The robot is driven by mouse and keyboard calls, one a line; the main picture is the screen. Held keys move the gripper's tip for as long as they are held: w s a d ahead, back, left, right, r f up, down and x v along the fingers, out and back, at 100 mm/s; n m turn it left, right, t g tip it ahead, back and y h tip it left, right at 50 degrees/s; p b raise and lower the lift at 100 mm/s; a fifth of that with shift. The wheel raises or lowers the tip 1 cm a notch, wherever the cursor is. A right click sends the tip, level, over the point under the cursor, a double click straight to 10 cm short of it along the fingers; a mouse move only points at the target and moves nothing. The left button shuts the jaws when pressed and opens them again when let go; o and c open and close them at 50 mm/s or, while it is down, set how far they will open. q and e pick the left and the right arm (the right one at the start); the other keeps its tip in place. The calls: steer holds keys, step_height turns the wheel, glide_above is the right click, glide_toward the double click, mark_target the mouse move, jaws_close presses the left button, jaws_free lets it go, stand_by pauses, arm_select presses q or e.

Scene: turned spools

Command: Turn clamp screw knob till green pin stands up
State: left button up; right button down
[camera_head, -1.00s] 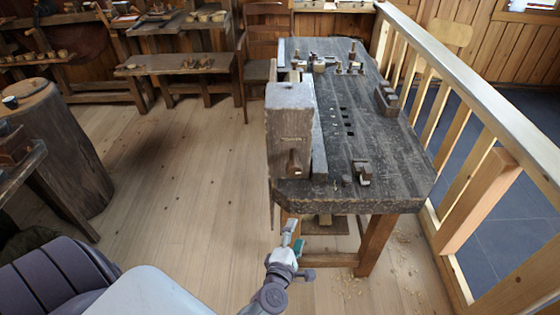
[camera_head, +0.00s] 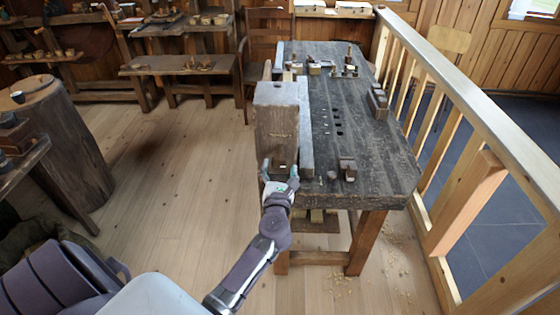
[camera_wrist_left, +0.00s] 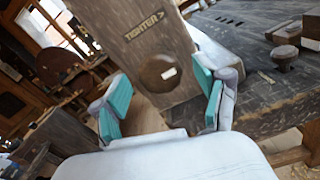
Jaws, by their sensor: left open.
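A large wooden clamp block (camera_head: 277,120) stands at the near left end of the dark workbench. I cannot make out a green pin. My left gripper (camera_head: 279,172) is in front of the block's lower front face, at the knob. In the left wrist view, its teal-padded fingers (camera_wrist_left: 163,98) are spread apart, with the knob ahead between them. My right gripper is not in view.
The workbench (camera_head: 370,160) carries several small wooden pieces and has a row of holes. A wooden railing (camera_head: 480,110) runs along its right. A stump (camera_head: 65,150) stands at the left. Open plank floor (camera_head: 170,180) lies between.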

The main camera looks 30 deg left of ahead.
arm_select(q)
steer(key=shift+x, duration=1.35)
steer(key=c, duration=1.2)
